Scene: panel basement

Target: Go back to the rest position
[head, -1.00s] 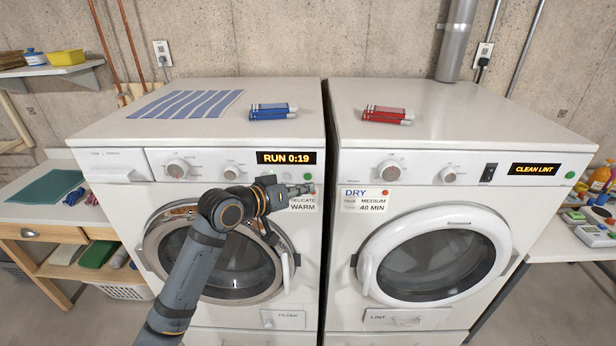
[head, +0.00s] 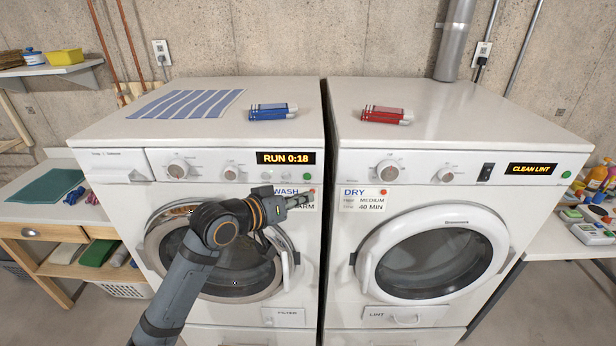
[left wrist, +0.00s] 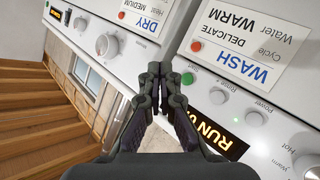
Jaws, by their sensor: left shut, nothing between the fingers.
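My left gripper (head: 301,200) is shut and empty in front of the washer's label card, below the control panel. In the left wrist view its fingers (left wrist: 158,70) are together, near the red dot of the WASH card and the green start button (left wrist: 187,79). A small gap or contact with the washer cannot be told. The washer (head: 110,205) has its round door shut and its display (head: 286,158) reads RUN 0:18. My right gripper does not show.
The dryer (head: 520,190) stands right of the washer, its door shut and display reading CLEAN LINT. A blue-striped cloth (head: 187,103), a blue item (head: 272,112) and a red item (head: 386,115) lie on top. Side tables stand left and right.

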